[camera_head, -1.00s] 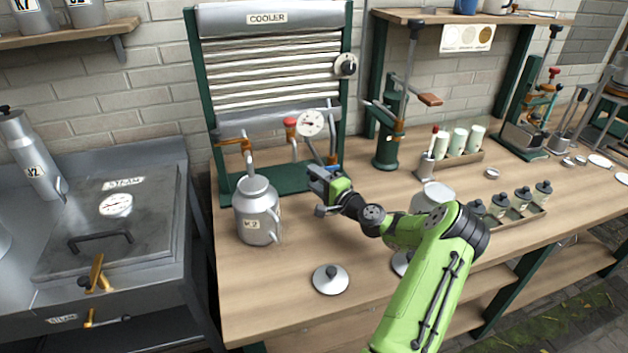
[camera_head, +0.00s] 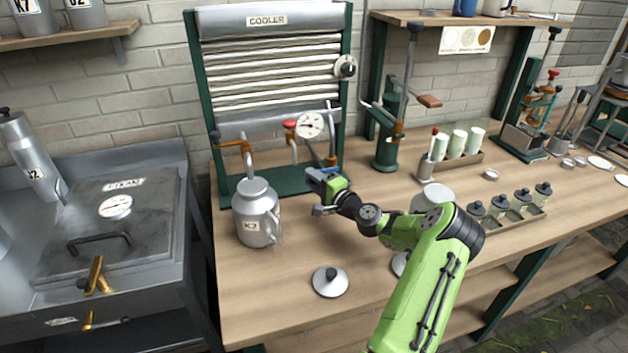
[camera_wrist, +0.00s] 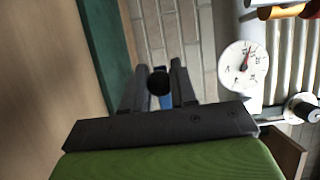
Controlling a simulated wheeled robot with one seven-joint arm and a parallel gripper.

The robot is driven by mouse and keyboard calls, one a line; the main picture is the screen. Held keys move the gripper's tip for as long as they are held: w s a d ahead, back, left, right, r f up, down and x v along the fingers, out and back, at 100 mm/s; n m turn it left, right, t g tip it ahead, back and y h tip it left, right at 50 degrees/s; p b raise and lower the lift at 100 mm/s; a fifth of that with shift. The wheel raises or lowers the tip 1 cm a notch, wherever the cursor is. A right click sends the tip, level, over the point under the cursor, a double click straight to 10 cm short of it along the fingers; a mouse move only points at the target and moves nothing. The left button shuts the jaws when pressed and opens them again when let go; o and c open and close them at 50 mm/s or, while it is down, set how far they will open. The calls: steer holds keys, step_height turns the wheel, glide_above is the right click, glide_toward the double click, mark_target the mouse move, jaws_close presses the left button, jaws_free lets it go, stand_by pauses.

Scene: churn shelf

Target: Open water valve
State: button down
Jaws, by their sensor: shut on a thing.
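The cooler (camera_head: 266,20) stands at the back of the bench, with pipes and a round gauge (camera_head: 311,125) on its lower part. The gauge also shows in the wrist view (camera_wrist: 242,65). My gripper (camera_head: 321,181) is low in front of the cooler's right side, right of the K2 can. In the wrist view my gripper (camera_wrist: 158,75) has its two fingers around a small dark round knob (camera_wrist: 159,82), with a bit of blue behind it. This looks like the water valve's handle; the fingers hide most of it. How far the valve is turned cannot be told.
The metal can labelled K2 (camera_head: 257,214) stands close left of my gripper. A loose lid (camera_head: 330,282) lies on the bench in front. A red-topped valve (camera_head: 289,124) sits left of the gauge. Jars (camera_head: 500,207) and cups (camera_head: 458,143) stand to the right.

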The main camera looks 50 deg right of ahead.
steer(key=shift+r+m+t+p, duration=0.3)
steer(key=shift+r+m+p, duration=0.4)
steer(key=shift+m, duration=0.3)
steer(key=r+m, duration=0.1)
steer(key=m+t+h+p, duration=0.1)
steer(key=shift+s+d+r+m, duration=0.2)
steer(key=shift+d+r+m, duration=0.1)
steer(key=shift+r+m, duration=0.1)
steer(key=shift+s+d+r+m+h+p, duration=0.65)
steer(key=shift+d+m+h+p, duration=0.55)
steer(key=shift+m, duration=1.75)
steer(key=shift+s+d+r+m+h+p, duration=0.6)
steer(key=shift+m+h, duration=0.85)
steer(key=shift+m, duration=1.45)
steer(key=shift+s+d+r+m+h+p, duration=0.35)
steer(key=shift+d+r+m+h+p, duration=0.7)
steer(key=shift+m, duration=1.9)
steer(key=shift+d+f+h, duration=0.15)
steer(key=shift+f+h, duration=0.15)
steer(key=c, duration=0.9)
jaws_free()
steer(key=shift+c, duration=0.2)
